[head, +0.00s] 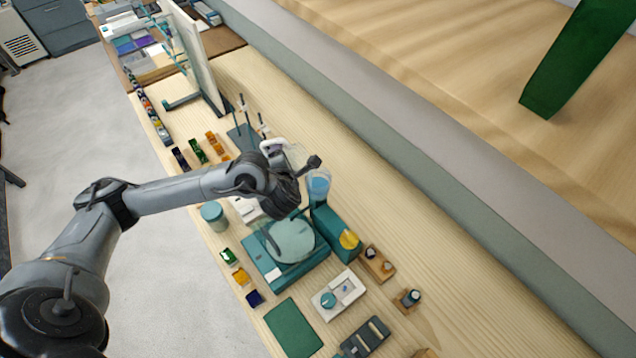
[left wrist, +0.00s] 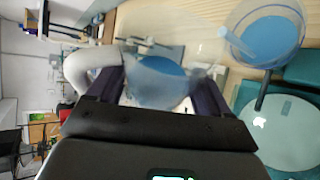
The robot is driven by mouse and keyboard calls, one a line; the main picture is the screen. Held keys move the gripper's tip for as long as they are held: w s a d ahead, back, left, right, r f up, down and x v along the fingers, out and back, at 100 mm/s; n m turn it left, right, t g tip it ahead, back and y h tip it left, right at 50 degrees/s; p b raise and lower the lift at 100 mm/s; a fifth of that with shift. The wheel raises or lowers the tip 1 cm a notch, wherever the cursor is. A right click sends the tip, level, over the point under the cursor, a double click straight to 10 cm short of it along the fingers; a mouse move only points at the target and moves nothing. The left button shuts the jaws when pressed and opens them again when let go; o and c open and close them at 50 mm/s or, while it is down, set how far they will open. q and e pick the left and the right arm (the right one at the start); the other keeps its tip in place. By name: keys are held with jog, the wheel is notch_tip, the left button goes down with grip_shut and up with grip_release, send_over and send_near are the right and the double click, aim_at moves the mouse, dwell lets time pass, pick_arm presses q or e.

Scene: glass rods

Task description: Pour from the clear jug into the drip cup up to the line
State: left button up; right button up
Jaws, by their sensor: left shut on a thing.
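My left gripper (head: 287,181) is shut on the clear jug, whose pale handle (head: 272,146) shows above the fingers in the head view. In the left wrist view the jug (left wrist: 157,84) sits between the two dark fingers, with blue liquid in it. The clear drip cup (head: 318,187) stands just right of the gripper, over the teal machine, and holds blue liquid. The drip cup also shows at the upper right of the left wrist view (left wrist: 266,38). The jug is beside the cup, apart from it. I cannot make out a stream or the line. My right gripper is not in view.
The teal machine (head: 268,272) with a round pale disc (head: 292,241) lies below the cup. A teal canister (head: 214,216), small colored blocks (head: 229,256), a white tray (head: 339,294) and a green mat (head: 293,328) are nearby.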

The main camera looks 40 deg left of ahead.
pick_arm(q)
jog(key=shift+r, duration=0.1)
dwell(0.6)
jog(key=shift+d+r+p, duration=0.1)
jog(key=shift+p, duration=0.4)
dwell(0.3)
jog(key=shift+r+y, duration=0.1)
jog(key=shift+y, duration=0.2)
jog(key=shift+m+p, duration=0.3)
jog(key=shift+p, duration=0.15)
dwell(0.7)
